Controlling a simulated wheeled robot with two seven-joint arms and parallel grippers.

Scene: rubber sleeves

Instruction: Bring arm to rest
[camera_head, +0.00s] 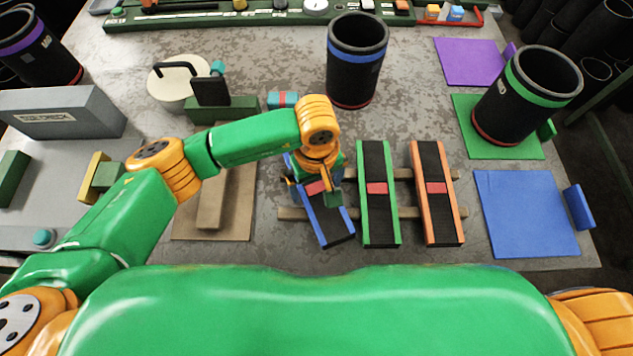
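My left arm (245,138) comes in from the left, green with orange joints, and bends at the elbow. Its wrist points down over the blue-edged black strip (331,226). The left gripper (322,190) is at the far end of this strip, close above or touching it. Its fingers are small and partly hidden by the wrist, so I cannot tell whether they are open or hold anything. The blue-edged strip lies slanted, beside the green-edged strip (378,220) and the orange-edged strip (437,215). My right gripper is out of view; only an orange joint shows at bottom right.
A blue-banded black sleeve (356,80) stands behind the strips. A green-banded sleeve (520,105) stands on a green mat (470,115). A purple mat (470,65) and blue mat (525,215) are bare. A purple-banded sleeve (40,60) and a grey block (70,110) are at left.

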